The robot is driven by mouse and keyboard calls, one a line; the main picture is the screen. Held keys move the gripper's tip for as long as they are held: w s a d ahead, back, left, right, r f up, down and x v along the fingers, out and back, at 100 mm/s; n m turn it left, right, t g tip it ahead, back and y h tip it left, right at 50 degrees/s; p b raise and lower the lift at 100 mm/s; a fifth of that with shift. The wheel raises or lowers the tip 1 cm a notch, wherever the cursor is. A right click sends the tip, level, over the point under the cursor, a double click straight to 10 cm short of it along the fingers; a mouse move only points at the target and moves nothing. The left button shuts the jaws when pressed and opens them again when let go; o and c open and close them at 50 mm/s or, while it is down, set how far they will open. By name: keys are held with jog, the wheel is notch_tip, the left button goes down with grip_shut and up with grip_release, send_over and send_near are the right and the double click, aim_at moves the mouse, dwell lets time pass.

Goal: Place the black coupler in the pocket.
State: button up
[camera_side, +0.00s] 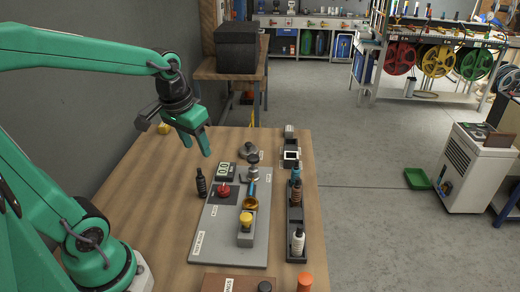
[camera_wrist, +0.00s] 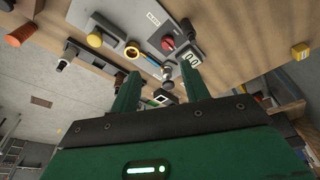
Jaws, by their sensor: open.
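A small round black piece at the front edge, probably the black coupler (camera_side: 264,286), sits by a brown labelled board (camera_side: 238,283). It also shows at the upper left corner of the wrist view (camera_wrist: 8,4). I cannot make out the pocket for certain; the brown board is cut off by the frame. My gripper (camera_side: 198,149) is open and empty, high above the back left of the table, well away from the black piece. Its two fingers (camera_wrist: 159,79) stand apart in the wrist view.
A grey plate (camera_side: 208,235) holds a red knob (camera_side: 224,189), a gold ring (camera_side: 250,204) and a yellow knob (camera_side: 246,219). A black bottle (camera_side: 201,183) stands beside it. A dark rack (camera_side: 296,215) of bottles lies right; an orange cylinder (camera_side: 305,282) is in front. The table's left side is clear.

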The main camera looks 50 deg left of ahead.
jog(key=s+d+r+m+t, duration=0.2)
jog(key=s+d, duration=0.4)
jog(key=shift+r+m+t+h, duration=0.3)
jog(key=shift+r+t, duration=0.05)
jog(key=shift+t, duration=0.05)
jog(key=shift+o, duration=0.4)
jog(key=shift+w+a, duration=0.1)
jog(key=n+g, duration=0.5)
jog(key=n, duration=2.5)
send_over(199, 169)
jog(key=f, duration=1)
jog(key=shift+d, duration=0.35)
jog(key=shift+a+f+n+g, duration=0.35)
jog(key=shift+f+n, duration=0.1)
jog(key=shift+n, duration=0.25)
